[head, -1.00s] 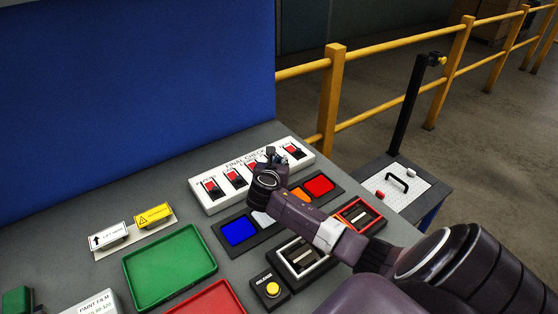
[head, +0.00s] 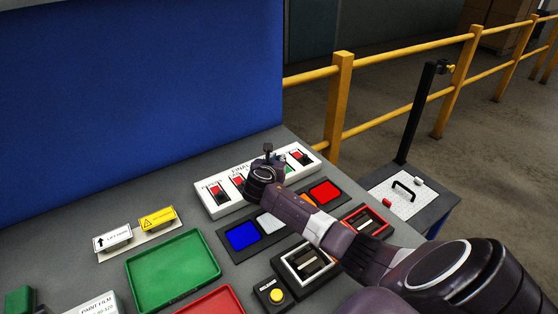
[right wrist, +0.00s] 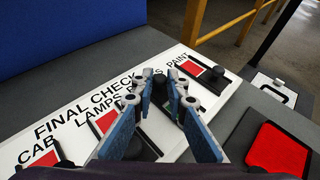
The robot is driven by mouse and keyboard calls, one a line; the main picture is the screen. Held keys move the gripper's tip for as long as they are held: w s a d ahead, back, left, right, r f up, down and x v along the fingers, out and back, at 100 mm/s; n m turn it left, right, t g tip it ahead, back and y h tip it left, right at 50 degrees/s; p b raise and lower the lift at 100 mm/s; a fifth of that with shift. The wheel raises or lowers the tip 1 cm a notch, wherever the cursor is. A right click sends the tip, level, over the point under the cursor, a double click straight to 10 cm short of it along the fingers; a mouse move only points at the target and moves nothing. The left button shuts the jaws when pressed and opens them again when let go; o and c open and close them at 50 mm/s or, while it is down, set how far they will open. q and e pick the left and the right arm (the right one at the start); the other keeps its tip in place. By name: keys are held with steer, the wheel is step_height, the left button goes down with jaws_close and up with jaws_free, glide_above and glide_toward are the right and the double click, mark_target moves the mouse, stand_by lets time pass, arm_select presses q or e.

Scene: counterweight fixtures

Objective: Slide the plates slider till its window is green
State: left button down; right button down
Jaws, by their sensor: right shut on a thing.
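The plates slider is the third of the row on the white FINAL CHECK panel (head: 257,203). In the head view my right gripper (head: 277,160) reaches over it and hides most of it. In the right wrist view the gripper (right wrist: 160,88) is shut on the slider's dark knob (right wrist: 160,82), between blue-padded fingers. A small green patch shows beside the fingers; it seems to belong to the plates window, but the fingers cover too much to be sure. The cab (head: 215,190), lamps (head: 238,180) and paint (head: 299,158) sliders show red windows. My left gripper is not in view.
A green tray (head: 174,268) and a yellow button (head: 276,295) are nearer. A yellow railing (head: 341,100) stands behind the bench.

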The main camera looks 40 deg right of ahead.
steer(key=c, duration=2.2)
jaws_free()
steer(key=shift+w+r, duration=0.15)
steer(key=shift+o, duration=1.2)
steer(key=shift+w, duration=0.1)
steer(key=v, duration=1.2)
